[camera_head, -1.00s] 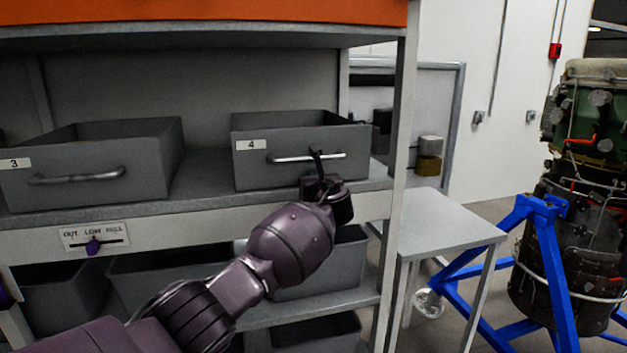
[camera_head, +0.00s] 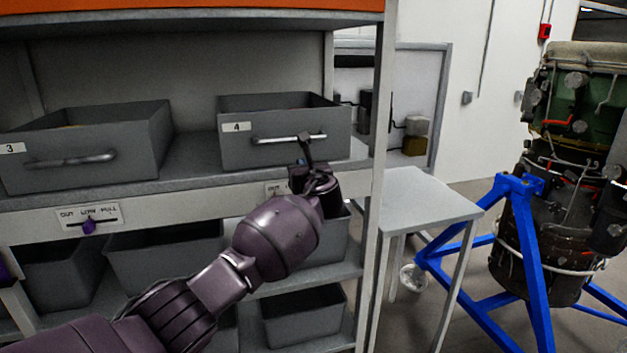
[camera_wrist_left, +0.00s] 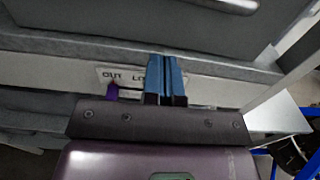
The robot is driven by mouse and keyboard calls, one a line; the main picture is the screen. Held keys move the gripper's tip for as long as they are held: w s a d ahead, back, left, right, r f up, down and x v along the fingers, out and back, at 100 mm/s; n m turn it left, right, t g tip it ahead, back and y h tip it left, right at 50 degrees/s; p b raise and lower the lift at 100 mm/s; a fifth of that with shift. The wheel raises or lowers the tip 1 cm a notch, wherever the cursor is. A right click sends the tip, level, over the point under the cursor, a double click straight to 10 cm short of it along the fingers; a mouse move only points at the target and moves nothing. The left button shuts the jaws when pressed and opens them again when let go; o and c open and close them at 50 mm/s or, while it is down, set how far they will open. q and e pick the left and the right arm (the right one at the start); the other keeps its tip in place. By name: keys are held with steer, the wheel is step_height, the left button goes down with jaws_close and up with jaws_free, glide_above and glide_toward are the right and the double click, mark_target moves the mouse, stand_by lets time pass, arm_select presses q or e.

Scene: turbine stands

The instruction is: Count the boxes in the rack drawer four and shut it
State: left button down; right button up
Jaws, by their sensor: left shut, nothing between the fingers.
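Drawer 4 (camera_head: 236,158) is a grey open-topped bin on the rack's middle shelf, with a number label and a silver bar handle (camera_head: 290,139). Its front wall hides most of its inside, so I cannot tell what boxes it holds. My left gripper (camera_head: 305,143) is in front of the drawer's lower front, with its fingertips close to the handle in the picture; contact cannot be told. In the left wrist view, its blue fingers (camera_wrist_left: 165,76) are together and empty, in front of a slider plate (camera_wrist_left: 116,76) with a purple knob near OUT. My right gripper is not in view.
Drawer 3 (camera_head: 140,160) stands to the left on the same shelf (camera_head: 190,168). Under it is an OUT, LOW, FULL slider plate (camera_head: 90,217). Grey bins (camera_head: 165,262) sit below. A small table (camera_head: 420,195) and a blue turbine stand (camera_head: 530,260) are to the right.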

arm_select(q)
steer(key=s+d+r+n+t+h, duration=0.1)
steer(key=s+d+r+n+h, duration=0.3)
steer(key=s+d+n+h, duration=0.4)
steer(key=s+a+f+n+g+h, duration=0.1)
steer(key=s+a+f+n, duration=0.7)
steer(key=f, duration=0.3)
steer(key=s+a+f+n+h, duration=0.1)
steer(key=s+a+f+n, duration=0.6)
steer(key=a+f+n, duration=0.3)
steer(key=s+a+f+n+g+y, duration=0.1)
steer(key=s+a+f+g, duration=0.1)
steer(key=s+a+f, duration=0.2)
steer(key=s+a+f+n+g+y, duration=0.1)
steer(key=s+a+f, duration=0.4)
steer(key=s+f, duration=0.6)
steer(key=s+a+f+n+g+y, duration=0.2)
steer(key=s+f, duration=0.6)
steer(key=s, duration=0.5)
steer(key=a+n, duration=0.1)
steer(key=a, duration=0.1)
steer(key=shift+a+g+y+b, duration=0.3)
steer(key=shift+a+b, duration=0.05)
steer(key=shift+b, duration=0.05)
